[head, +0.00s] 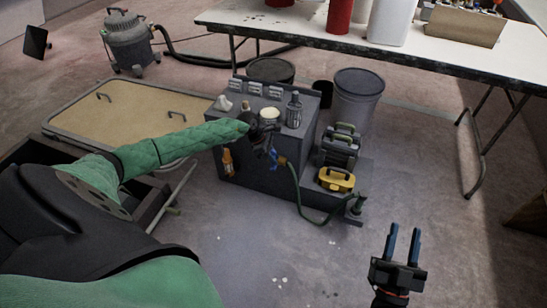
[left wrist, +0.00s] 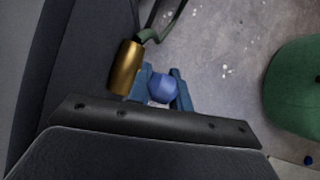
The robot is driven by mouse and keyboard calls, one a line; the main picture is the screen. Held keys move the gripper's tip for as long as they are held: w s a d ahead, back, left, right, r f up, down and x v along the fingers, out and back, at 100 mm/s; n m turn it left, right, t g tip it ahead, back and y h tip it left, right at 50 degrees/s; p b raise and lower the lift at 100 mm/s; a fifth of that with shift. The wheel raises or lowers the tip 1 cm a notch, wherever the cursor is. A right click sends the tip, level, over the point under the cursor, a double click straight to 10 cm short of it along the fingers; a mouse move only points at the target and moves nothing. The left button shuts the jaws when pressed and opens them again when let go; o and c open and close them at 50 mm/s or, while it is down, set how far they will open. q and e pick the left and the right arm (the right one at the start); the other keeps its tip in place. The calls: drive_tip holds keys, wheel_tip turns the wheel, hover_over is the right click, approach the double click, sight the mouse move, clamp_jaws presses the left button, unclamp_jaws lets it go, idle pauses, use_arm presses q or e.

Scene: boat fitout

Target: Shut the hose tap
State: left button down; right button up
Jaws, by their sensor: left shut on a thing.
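The hose tap has a brass body (head: 283,161) on the front of the dark grey bench unit (head: 245,168), with a green hose (head: 297,188) running from it down to the floor. In the left wrist view the brass body (left wrist: 125,67) lies beside a round blue handle (left wrist: 163,88). My left gripper (head: 270,151) is at the tap; in the left wrist view its blue fingers (left wrist: 163,90) are on either side of the blue handle, shut on it. The handle's turn angle cannot be told. My right gripper (head: 403,245) is open and empty, above the floor at the lower right.
A yellow case (head: 336,180) and dark cases (head: 340,147) stand right of the tap. A spray bottle (head: 294,110) and a white tub (head: 270,115) stand on the unit. An orange bottle (head: 228,162) is at its front. The floor at lower centre is mostly free.

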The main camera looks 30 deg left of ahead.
use_arm(q)
drive_tip(key=c, duration=1.3)
unclamp_jaws()
drive_tip(key=shift+a+r, duration=0.15)
drive_tip(key=shift+r, duration=0.1)
drive_tip(key=v, duration=0.7)
drive_tip(key=shift+p, duration=0.3)
use_arm(e)
wheel_tip(320, 180, down, 7)
drive_tip(key=w+g, duration=0.1)
drive_tip(key=g, duration=0.1)
drive_tip(key=shift+a+r, duration=0.15)
drive_tip(key=shift+a, duration=0.2)
use_arm(q)
drive_tip(key=shift+s+a, duration=0.1)
use_arm(e)
drive_tip(key=shift+r, duration=0.1)
